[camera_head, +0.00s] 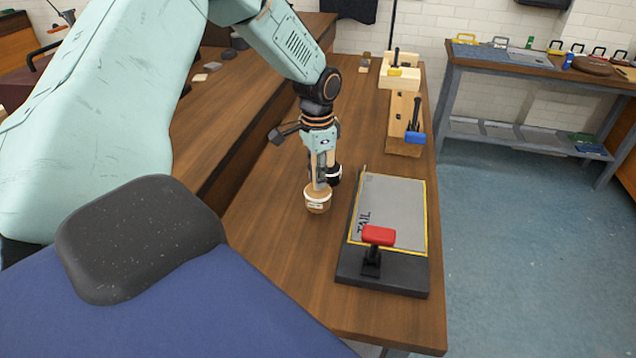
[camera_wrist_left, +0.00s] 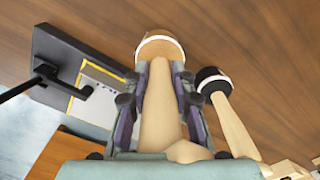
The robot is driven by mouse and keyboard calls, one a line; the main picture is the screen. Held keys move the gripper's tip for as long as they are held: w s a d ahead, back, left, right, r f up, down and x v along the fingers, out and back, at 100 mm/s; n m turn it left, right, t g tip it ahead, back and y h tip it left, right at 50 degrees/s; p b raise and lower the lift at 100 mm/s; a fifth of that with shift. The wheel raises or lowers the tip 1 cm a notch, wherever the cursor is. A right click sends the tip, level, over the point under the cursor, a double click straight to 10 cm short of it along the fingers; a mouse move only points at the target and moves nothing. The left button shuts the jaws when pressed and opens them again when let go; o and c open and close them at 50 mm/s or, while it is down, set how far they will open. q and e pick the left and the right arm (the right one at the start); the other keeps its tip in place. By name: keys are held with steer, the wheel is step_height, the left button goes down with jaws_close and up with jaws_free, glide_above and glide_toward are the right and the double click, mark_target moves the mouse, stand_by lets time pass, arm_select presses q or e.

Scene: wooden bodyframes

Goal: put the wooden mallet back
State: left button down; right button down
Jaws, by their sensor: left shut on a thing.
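My left gripper (camera_head: 321,180) points down over the wooden bench (camera_head: 282,248) and is shut on the handle of the wooden mallet. The mallet's round tan head (camera_head: 317,204) with a pale band is below the fingers; I cannot tell whether it touches the bench. In the left wrist view the mallet handle (camera_wrist_left: 160,112) lies between the two fingers (camera_wrist_left: 160,85), with the head beyond them. A second mallet with a black head (camera_head: 334,176) is close beside it; its pale handle (camera_wrist_left: 232,125) shows in the left wrist view. My right gripper is not in view.
A dark board with a grey "TAIL" panel (camera_head: 398,195) and a red-handled clamp (camera_head: 378,236) is just right of the mallet. Wooden blocks with a blue-handled clamp (camera_head: 415,136) stand farther back. The bench front is clear.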

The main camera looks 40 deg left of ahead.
arm_select(q)
step_height(320, 180, down, 2)
steer(key=shift+w+d+f, duration=0.1)
steer(key=shift+d+f, duration=0.05)
steer(key=shift+f, duration=0.1)
steer(key=shift+d+r, duration=0.1)
steer(key=shift+r, duration=0.05)
steer(key=shift+s, duration=0.2)
steer(key=c, duration=1.4)
jaws_free()
steer(key=shift+w+f, duration=0.15)
steer(key=shift+f, duration=0.2)
steer(key=shift+o, duration=1.4)
steer(key=shift+r, duration=0.1)
steer(key=shift+r, duration=0.15)
